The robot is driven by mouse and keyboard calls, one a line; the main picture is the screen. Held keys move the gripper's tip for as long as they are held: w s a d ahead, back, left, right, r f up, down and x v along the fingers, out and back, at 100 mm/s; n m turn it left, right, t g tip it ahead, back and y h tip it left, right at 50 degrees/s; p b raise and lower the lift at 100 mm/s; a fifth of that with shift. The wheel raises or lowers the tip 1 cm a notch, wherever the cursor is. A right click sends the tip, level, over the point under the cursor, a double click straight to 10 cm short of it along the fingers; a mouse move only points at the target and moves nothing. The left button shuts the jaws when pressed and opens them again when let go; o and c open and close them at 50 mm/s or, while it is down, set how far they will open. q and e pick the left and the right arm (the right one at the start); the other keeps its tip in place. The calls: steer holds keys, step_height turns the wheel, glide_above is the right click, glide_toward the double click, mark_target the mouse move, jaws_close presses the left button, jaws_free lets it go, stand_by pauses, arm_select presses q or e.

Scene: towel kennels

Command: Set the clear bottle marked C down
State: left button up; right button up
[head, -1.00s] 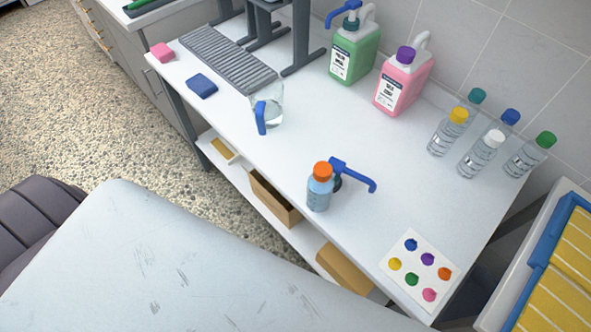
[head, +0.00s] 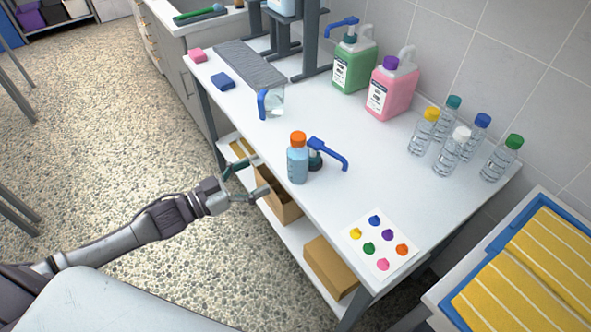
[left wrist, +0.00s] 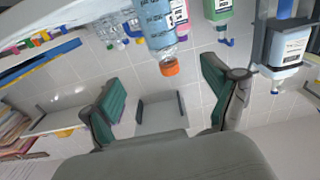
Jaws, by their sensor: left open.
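A clear bottle with an orange cap and light blue contents (head: 297,164) stands upright on the white table (head: 330,220), near its front edge. It also shows upside down in the left wrist view (left wrist: 154,25), above and between the finger pads. No letter C can be read on it. My left gripper (head: 263,176) is open and empty, to the left of this bottle and apart from it, just off the table's front edge. Its teal finger pads show in the left wrist view (left wrist: 163,85). My right gripper is not in view.
A blue-handled pump (head: 322,152) stands right beside the bottle. Several clear bottles (head: 450,150) with coloured caps stand at the back right. A clear jug (head: 273,102), a green jug (head: 353,65), a pink jug (head: 390,90) and a dotted card (head: 379,243) are on the table.

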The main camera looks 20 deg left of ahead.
mark_target(288, 158)
arm_select(q)
steer(key=x, duration=0.6)
steer(key=shift+w, duration=0.35)
steer(key=shift+p+x, duration=0.4)
steer(key=shift+x, duration=0.5)
steer(key=x, duration=0.3)
steer(key=shift+w+d+p, duration=0.15)
steer(key=shift+w+p, duration=0.1)
steer(key=shift+p, duration=0.15)
steer(key=shift+w+d+f, duration=0.15)
steer(key=shift+w+d, duration=0.2)
steer(key=shift+w, duration=0.05)
steer(key=c, duration=1.6)
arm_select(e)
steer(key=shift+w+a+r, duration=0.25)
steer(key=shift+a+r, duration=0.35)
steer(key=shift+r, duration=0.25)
